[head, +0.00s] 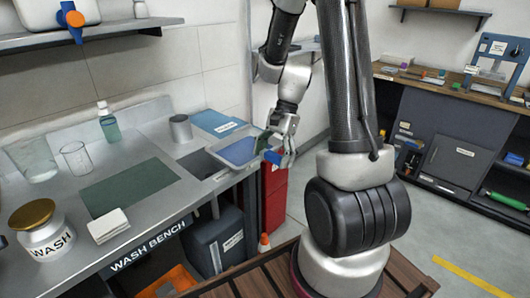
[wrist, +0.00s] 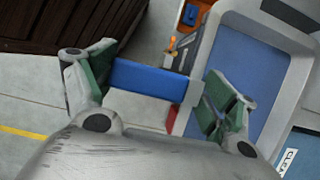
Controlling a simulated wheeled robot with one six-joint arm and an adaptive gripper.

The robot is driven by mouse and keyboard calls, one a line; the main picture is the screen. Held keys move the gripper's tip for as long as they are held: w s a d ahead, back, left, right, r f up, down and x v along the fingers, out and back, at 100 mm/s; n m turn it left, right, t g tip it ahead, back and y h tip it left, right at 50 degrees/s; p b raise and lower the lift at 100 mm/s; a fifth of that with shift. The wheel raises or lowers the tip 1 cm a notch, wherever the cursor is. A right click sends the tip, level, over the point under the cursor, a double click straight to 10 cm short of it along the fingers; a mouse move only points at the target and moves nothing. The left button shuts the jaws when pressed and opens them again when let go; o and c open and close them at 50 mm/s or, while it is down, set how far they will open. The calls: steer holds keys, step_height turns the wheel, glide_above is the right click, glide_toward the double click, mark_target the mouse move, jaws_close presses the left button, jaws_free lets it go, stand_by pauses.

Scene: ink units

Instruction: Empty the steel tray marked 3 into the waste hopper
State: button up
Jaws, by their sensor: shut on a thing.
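A pale steel-rimmed tray (head: 238,151) with a flat blue inside is at the right end of the wash bench, and it fills the right of the wrist view (wrist: 208,50). I cannot see a 3 on it. A blue grip (wrist: 150,78) sticks out from its side. My gripper (head: 283,147) is shut on this grip, with its green-padded fingers at either end of it in the wrist view (wrist: 155,85). The tray looks roughly level; I cannot tell if it touches the bench. No hopper marking is readable; a dark grey bin (head: 212,240) with a white label stands below the bench.
The wash bench (head: 150,190) holds a glass beaker (head: 36,160), a bottle (head: 108,124), a steel cup (head: 180,129) and a WASH jar (head: 40,232). A dark opening (head: 197,164) is left of the tray. A red cabinet (head: 274,195) stands behind my gripper. Grey floor is clear at right.

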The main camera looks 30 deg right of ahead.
steer(key=shift+d+n, duration=0.15)
steer(key=shift+n, duration=0.15)
steer(key=shift+r, duration=0.15)
steer(key=shift+a+r+h, duration=0.2)
steer(key=shift+r+h, duration=0.6)
steer(key=shift+r, duration=0.15)
steer(key=a+r+h, duration=0.8)
steer(key=r+h, duration=0.2)
steer(key=shift+s+a+r+h, duration=0.3)
steer(key=shift+a+h, duration=0.05)
steer(key=shift+h, duration=0.05)
steer(key=shift+a, duration=0.1)
stand_by(0.4)
